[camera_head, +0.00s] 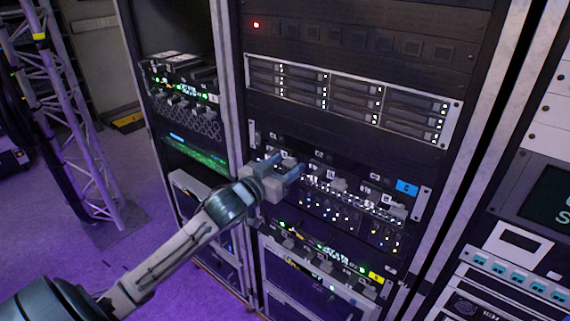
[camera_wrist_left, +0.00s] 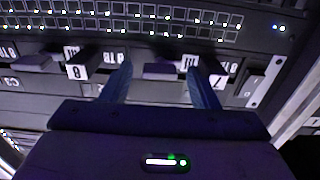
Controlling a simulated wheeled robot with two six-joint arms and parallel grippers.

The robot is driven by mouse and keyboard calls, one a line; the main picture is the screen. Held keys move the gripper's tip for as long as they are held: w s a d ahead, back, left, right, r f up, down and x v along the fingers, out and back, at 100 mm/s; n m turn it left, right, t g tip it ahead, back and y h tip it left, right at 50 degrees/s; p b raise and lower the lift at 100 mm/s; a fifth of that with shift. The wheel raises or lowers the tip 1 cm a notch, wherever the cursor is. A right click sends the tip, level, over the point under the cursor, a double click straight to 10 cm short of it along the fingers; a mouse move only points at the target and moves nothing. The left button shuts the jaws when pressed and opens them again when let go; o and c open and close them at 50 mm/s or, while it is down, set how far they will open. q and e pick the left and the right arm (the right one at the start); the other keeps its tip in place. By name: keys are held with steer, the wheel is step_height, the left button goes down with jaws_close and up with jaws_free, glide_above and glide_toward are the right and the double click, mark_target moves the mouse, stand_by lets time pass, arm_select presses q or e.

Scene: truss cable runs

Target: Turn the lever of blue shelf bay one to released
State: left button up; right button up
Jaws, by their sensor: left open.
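The shelf with the blue tag (camera_head: 406,187) spans the middle rack and has a row of bays with small grey levers and white number labels. My left gripper (camera_head: 279,166) is at the left end of this row, its fingers pointing at the shelf front. The lever there is hidden behind the gripper in the head view. In the left wrist view, a dark flat lever (camera_wrist_left: 161,71) lies between the tips of the open, spread fingers. I cannot tell whether they touch it. Another lever (camera_head: 338,184) stands further right. My right gripper is not in view.
A drive shelf (camera_head: 350,98) sits above, and a yellow-tagged shelf (camera_head: 376,276) sits below. A neighbouring lever (camera_wrist_left: 33,62) shows in the left wrist view. Rack posts stand either side. A truss tower (camera_head: 85,130) stands left, with open floor (camera_head: 160,235) in between.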

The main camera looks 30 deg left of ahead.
arm_select(q)
steer(key=shift+w, duration=0.1)
steer(key=c, duration=0.9)
steer(key=shift+c, duration=0.4)
